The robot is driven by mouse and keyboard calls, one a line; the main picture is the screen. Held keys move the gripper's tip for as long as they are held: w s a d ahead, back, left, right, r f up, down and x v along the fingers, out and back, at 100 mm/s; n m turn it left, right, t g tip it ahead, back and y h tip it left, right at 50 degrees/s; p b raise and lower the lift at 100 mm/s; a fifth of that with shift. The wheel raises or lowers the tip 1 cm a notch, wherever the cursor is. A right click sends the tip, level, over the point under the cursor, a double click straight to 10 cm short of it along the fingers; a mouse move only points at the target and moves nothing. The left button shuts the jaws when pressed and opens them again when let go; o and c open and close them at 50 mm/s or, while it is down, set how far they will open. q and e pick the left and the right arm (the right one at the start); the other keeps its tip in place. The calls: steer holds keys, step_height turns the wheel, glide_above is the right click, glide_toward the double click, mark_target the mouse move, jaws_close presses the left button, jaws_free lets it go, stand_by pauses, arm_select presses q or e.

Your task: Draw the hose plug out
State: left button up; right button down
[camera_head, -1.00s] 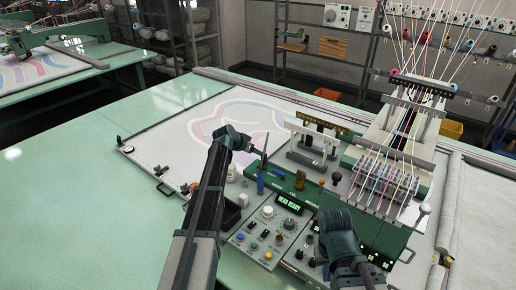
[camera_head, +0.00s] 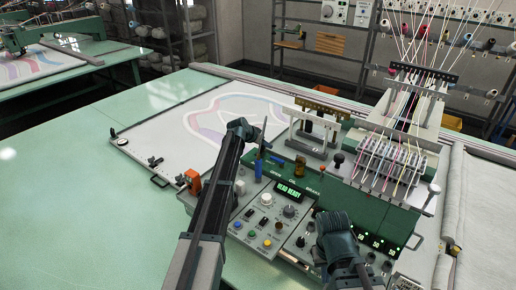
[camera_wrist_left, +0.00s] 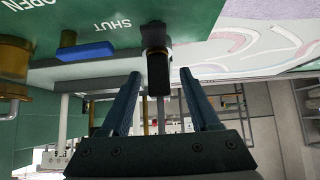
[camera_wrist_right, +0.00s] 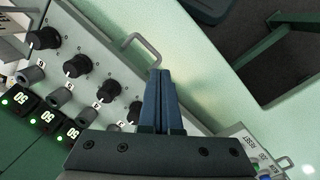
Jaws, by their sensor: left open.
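The hose plug (camera_wrist_left: 157,50) looks like a short dark cylinder with a brass-coloured ring, standing out from the green panel (camera_wrist_left: 120,20) in the left wrist view. My left gripper (camera_wrist_left: 161,78) is open, its blue fingers on either side of the plug's dark end, with no clear contact. In the head view, my left gripper (camera_head: 263,140) is at the far left end of the green panel, and I cannot make out the plug there. My right gripper (camera_wrist_right: 160,95) has its fingers together with nothing visible between them; it hangs over the control panel in the head view (camera_head: 333,235).
A blue lever (camera_wrist_left: 86,52) sits close to the plug, beside the words OPEN and SHUT. A brass fitting (camera_wrist_left: 12,75) is farther left. The green table (camera_head: 80,220) is clear at left.

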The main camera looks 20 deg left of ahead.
arm_select(q)
steer(key=shift+b+x, duration=0.35)
steer(key=shift+x, duration=0.75)
steer(key=shift+r, duration=0.1)
arm_select(e)
steer(key=shift+f, duration=0.7)
arm_select(q)
jaws_close()
steer(key=shift+r+p, duration=0.15)
steer(key=shift+p, duration=0.15)
arm_select(e)
steer(key=shift+w+r, duration=0.1)
steer(key=shift+r, duration=0.1)
arm_select(q)
steer(key=shift+w+r, duration=0.1)
steer(key=shift+r, duration=0.05)
steer(key=shift+r+p, duration=0.65)
steer(key=shift+p, duration=0.1)
arm_select(e)
steer(key=shift+r, duration=0.75)
arm_select(q)
steer(key=shift+r+p, duration=0.7)
arm_select(e)
steer(key=shift+r, duration=0.75)
